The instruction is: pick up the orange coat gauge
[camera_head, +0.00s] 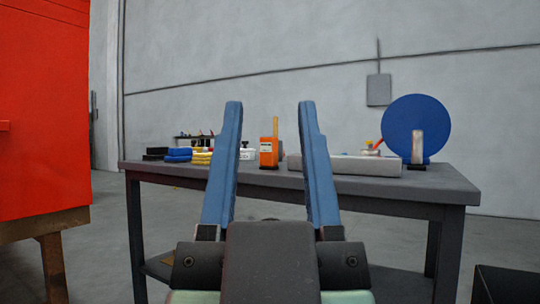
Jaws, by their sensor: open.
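The orange coat gauge (268,152) stands upright on the grey table (440,190), with a thin yellow-orange piece sticking up from its top. It has a pale label on its front and a dark base. My gripper (268,108) is in the foreground with its two blue fingers wide apart and nothing between them. The gauge shows in the gap between the fingers, farther off on the table. The fingers hide parts of the tabletop on both sides of it.
Blue cloths (178,155) and yellow cloths (202,158) lie left of the gauge. A white container (247,152) stands beside it. A pale flat slab (355,165) and a large blue disc (416,128) are to the right. A red cabinet (40,110) stands at the left.

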